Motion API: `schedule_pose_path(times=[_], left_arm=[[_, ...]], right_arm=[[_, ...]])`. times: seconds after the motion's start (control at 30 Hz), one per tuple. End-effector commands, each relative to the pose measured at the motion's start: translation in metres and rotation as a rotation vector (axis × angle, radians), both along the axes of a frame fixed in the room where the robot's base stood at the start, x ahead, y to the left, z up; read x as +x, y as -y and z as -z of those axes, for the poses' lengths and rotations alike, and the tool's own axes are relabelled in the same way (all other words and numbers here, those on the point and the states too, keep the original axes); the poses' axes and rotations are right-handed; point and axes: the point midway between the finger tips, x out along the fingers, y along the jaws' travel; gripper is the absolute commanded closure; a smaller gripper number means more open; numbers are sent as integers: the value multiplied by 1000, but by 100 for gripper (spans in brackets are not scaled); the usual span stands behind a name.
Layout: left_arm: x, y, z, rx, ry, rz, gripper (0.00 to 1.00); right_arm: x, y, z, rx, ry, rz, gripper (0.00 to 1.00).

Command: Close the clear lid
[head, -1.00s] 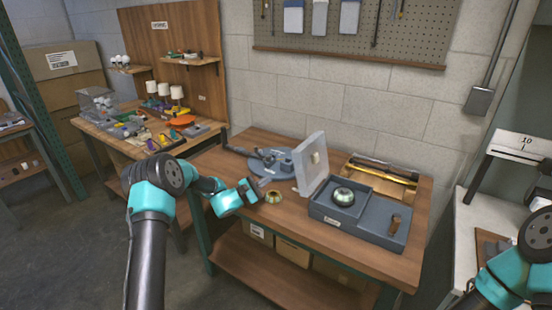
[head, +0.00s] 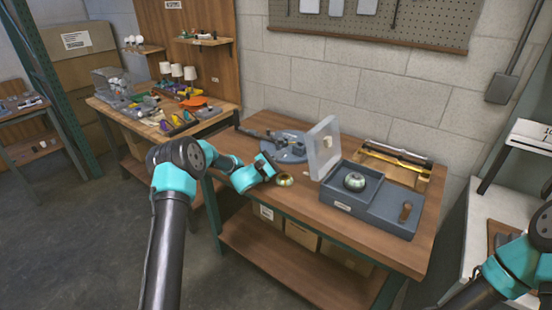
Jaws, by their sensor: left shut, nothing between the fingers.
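The clear lid (head: 324,147) stands upright, open, on the left side of the blue-grey box (head: 375,214) on the wooden table. A round metallic dome-like part (head: 354,181) sits in the box's left compartment, and a small brown piece (head: 406,211) stands in the right one. My left gripper (head: 271,163) is shut and empty, to the left of the lid and apart from it, near the grey round base. My right arm shows at the lower right edge, but its gripper is out of view.
A grey round base with an arm (head: 284,147) lies behind my left gripper. A small brass ring-like part (head: 285,180) lies in front of it. A tray with long rods (head: 396,160) is behind the box. The table's front left is clear.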

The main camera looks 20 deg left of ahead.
Motion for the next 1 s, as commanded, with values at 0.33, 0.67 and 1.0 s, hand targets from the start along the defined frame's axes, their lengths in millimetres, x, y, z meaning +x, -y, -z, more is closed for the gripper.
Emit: schedule_pose_path(times=[0.33, 0.67, 1.0], left_arm=[[32, 38, -31, 1, 0, 1, 100], [27, 59, -55, 1, -2, -1, 100], [27, 60, -55, 1, -2, -1, 100]], right_arm=[[0, 0, 0, 0, 0, 0, 57], [0, 0, 0, 0, 0, 0, 57], [0, 0, 0, 0, 0, 0, 57]])
